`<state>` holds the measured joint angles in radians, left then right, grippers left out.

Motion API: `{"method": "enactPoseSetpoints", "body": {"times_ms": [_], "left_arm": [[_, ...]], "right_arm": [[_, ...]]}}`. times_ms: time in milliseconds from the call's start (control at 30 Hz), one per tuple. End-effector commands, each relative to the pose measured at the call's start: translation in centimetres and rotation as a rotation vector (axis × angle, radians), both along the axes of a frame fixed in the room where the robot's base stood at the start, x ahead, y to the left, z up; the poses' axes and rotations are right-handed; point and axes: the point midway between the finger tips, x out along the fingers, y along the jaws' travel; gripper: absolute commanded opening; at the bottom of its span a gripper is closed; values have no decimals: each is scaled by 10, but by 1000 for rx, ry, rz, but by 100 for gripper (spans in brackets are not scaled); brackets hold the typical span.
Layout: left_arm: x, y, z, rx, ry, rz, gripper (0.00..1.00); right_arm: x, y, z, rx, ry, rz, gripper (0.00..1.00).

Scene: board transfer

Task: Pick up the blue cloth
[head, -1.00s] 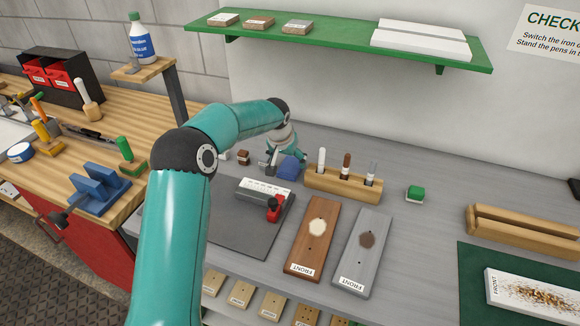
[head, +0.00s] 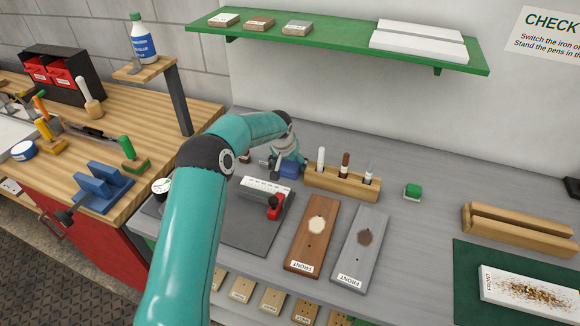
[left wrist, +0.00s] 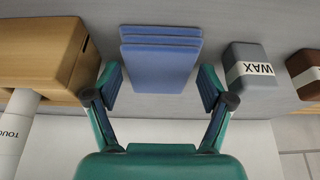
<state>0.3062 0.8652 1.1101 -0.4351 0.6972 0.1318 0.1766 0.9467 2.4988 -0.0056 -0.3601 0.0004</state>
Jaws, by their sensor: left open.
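The blue cloth (left wrist: 160,68) lies folded in flat layers on the grey bench, centred in the left wrist view. It also shows small in the head view (head: 290,172), partly hidden by my left gripper. My left gripper (left wrist: 160,86) is open and empty. Its two fingers stand apart, one to each side of the cloth's near edge. In the head view my left gripper (head: 284,165) is low at the cloth, left of the pen rack. I cannot tell how much height is left between fingertips and bench. My right gripper is not in view.
The wooden pen rack (head: 342,183) stands close on one side of the cloth. A grey block marked WAX (left wrist: 251,80) and a brown block (left wrist: 305,70) stand on the other side. A grey mat with a white block and red-handled tool lies in front. The green shelf (head: 330,42) hangs above.

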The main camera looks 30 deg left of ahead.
Motion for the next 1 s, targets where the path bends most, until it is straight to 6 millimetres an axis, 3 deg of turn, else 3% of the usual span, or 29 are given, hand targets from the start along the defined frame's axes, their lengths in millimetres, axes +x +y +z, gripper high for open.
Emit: {"method": "enactPoseSetpoints", "body": {"times_ms": [767, 1000], "left_arm": [[1, -1, -4, -1, 0, -1, 81], [1, -1, -4, -1, 0, -1, 41]], "right_arm": [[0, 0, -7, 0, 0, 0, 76], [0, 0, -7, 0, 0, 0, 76]]}}
